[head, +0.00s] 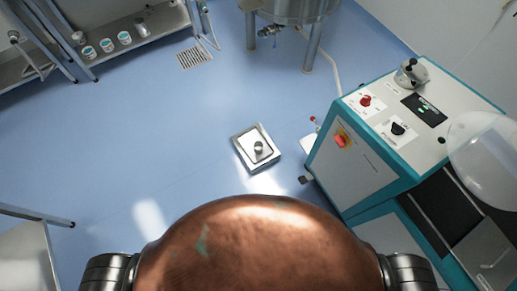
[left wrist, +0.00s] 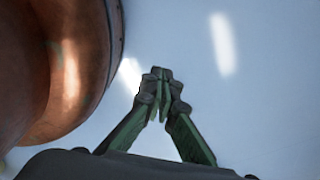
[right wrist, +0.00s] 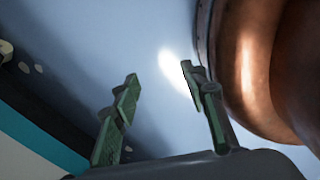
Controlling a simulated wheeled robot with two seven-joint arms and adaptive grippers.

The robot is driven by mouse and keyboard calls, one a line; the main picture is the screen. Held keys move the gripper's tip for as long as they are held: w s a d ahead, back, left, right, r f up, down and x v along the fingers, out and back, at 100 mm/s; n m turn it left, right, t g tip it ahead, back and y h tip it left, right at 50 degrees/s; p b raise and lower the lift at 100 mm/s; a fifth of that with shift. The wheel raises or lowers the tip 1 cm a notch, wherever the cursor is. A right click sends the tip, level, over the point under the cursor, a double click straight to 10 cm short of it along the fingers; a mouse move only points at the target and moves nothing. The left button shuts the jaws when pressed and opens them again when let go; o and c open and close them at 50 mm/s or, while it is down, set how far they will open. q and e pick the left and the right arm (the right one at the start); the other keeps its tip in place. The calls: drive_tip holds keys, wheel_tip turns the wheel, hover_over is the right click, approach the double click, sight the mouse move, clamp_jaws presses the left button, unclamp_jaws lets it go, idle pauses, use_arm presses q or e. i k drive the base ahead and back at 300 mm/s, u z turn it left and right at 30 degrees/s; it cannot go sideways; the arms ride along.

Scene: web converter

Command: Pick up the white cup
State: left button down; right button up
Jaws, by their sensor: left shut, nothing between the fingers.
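No single white cup stands out. Several small white tubs or cups with teal marks (head: 107,45) stand in a row on the metal shelf at the upper left of the head view; I cannot tell whether one of them is the white cup. They are small and far off. My left gripper (left wrist: 160,76) shows in the left wrist view with its fingertips together and nothing between them. My right gripper (right wrist: 159,75) shows in the right wrist view with its fingers apart and empty. Neither gripper shows in the head view, and both are away from the shelf.
A white and teal machine (head: 350,172) with a control panel stands at the right. A square metal plate with a knob (head: 245,138) lies on the floor ahead. A steel tank (head: 296,10) stands at the back. The blue floor (head: 130,130) at the left is mostly clear.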

sight(257, 145)
drive_tip(key=u, duration=0.4)
drive_tip(key=k, duration=0.55)
drive_tip(key=u, duration=0.7)
drive_tip(key=i, duration=1.5)
drive_tip(key=z, duration=1.35)
drive_tip(key=i, duration=0.55)
drive_tip(key=z, duration=0.55)
